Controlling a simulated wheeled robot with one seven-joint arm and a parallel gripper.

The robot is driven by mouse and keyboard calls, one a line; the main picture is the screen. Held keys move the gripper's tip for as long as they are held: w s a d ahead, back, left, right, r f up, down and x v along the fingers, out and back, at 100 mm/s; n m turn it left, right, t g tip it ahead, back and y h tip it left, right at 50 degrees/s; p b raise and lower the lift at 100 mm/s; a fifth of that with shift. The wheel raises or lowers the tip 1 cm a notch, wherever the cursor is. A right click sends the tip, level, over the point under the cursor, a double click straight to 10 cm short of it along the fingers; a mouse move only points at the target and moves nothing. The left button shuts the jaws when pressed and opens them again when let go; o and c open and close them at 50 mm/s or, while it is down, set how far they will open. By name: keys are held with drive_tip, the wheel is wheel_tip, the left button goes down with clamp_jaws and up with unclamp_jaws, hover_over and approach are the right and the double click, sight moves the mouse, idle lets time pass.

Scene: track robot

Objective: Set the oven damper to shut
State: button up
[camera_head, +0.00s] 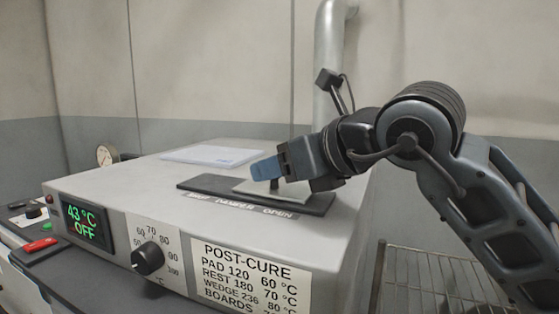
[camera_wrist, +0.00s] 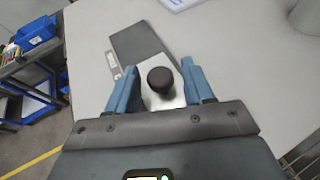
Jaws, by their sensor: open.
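The oven damper is a dark flat track (camera_head: 207,184) on top of the grey oven, with a label along its front edge reading "damper" and "open" towards the right; the left word is hard to read. A pale slide plate (camera_head: 250,188) lies over the right part of the track, at the open end. In the wrist view a round black knob (camera_wrist: 160,79) stands on the pale plate. My gripper (camera_head: 268,172) is open, low over the plate. In the wrist view its blue fingers (camera_wrist: 159,70) are on either side of the knob, with gaps; the head view mostly hides the knob.
The oven (camera_head: 130,195) has a display (camera_head: 83,221) reading 43 °C OFF, a dial (camera_head: 148,258) and a post-cure sign (camera_head: 250,278). A white sheet (camera_head: 212,156) lies behind the track. A pipe (camera_head: 330,60) rises behind; a wire rack (camera_head: 435,280) stands right.

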drive_tip(key=shift+a+f, duration=0.1)
clamp_jaws()
idle(0.4)
